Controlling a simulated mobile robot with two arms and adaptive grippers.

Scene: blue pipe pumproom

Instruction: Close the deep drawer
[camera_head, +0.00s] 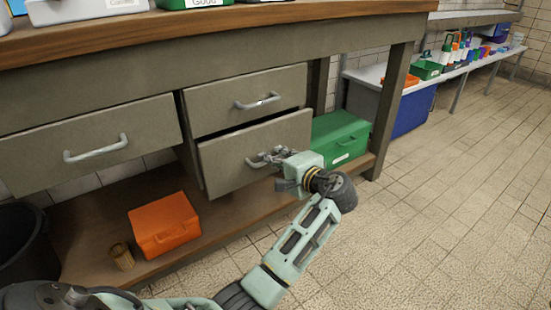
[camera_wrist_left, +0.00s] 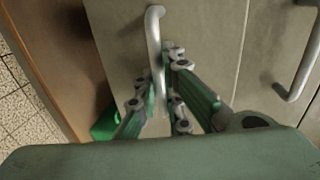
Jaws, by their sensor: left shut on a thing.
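The deep drawer (camera_head: 235,161) is the lower one of the right-hand stack under the workbench. It stands slightly out, with a dark gap above its front. My left gripper (camera_head: 270,158) is at its bar handle and shut on it. In the left wrist view the fingers (camera_wrist_left: 160,108) close around the lower part of the pale metal handle (camera_wrist_left: 155,45). The gripper hides part of the handle in the head view. My right gripper is not in view.
Above is a shut shallower drawer (camera_head: 247,101); another drawer (camera_head: 90,145) is at left. The lower shelf holds an orange box (camera_head: 164,224), a small brown cup (camera_head: 121,257) and a green box (camera_head: 340,138). A black bin (camera_head: 22,243) stands at left. Tiled floor at right is free.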

